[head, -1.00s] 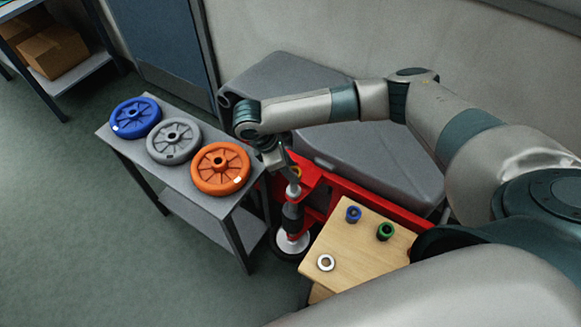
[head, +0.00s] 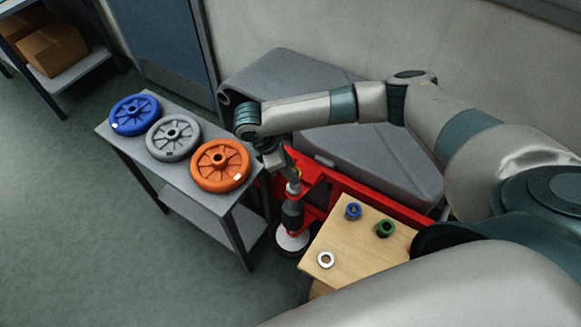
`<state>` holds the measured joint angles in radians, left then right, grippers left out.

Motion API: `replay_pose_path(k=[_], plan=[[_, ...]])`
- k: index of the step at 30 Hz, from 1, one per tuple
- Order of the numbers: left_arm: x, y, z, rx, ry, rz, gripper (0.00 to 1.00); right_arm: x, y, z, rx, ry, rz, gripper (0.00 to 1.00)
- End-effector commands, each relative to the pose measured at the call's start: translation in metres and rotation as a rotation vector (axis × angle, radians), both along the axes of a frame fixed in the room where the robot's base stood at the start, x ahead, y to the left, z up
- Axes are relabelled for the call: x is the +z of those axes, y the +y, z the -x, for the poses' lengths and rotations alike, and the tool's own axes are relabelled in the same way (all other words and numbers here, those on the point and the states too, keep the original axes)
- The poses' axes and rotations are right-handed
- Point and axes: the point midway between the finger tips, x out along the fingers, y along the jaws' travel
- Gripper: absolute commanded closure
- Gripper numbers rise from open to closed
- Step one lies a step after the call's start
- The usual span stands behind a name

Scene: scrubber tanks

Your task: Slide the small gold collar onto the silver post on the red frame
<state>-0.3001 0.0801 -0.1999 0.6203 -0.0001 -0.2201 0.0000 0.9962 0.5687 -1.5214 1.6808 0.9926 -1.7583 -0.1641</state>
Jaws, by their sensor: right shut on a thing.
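My right gripper (head: 288,168) reaches down over the red frame (head: 318,190) and is shut on the small gold collar (head: 297,174), of which only a sliver shows. The silver post (head: 293,188) stands upright on the frame, right below the gripper. The collar is at or just above the post's top; I cannot tell whether it is around it. Below the post are a dark cylinder and a pale wheel hub (head: 292,241). My left gripper is not in view.
A wooden stand (head: 345,245) at right holds a blue collar (head: 353,211), a green collar (head: 385,228) and a silver ring (head: 325,260). A grey table (head: 222,208) at left bears blue, grey and orange wheels (head: 220,166). A grey tank (head: 380,165) lies behind the frame.

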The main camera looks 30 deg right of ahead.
Motion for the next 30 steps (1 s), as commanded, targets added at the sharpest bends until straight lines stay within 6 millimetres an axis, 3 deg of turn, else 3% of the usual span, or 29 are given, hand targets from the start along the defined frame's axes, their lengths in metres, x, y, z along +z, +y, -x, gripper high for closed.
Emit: replay_pose_path(k=[7, 8, 10, 11, 30], plan=[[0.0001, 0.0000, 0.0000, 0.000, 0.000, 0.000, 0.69, 0.0003, 0.0002, -0.0003, 0.000, -0.001, 0.000, 0.92], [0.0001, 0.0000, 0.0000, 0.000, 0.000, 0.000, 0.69, 0.0003, 0.0002, -0.0004, 0.000, -0.001, 0.000, 0.63], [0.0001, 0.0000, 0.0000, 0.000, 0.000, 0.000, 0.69, 0.0003, 0.0002, -0.0004, 0.000, -0.001, 0.000, 0.46], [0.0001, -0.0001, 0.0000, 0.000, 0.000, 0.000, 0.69, 0.0003, 0.0002, -0.0004, 0.000, -0.001, 0.000, 0.44], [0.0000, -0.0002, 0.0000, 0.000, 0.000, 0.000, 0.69, 0.0001, 0.0001, -0.0001, 0.000, 0.000, 0.000, 0.44]])
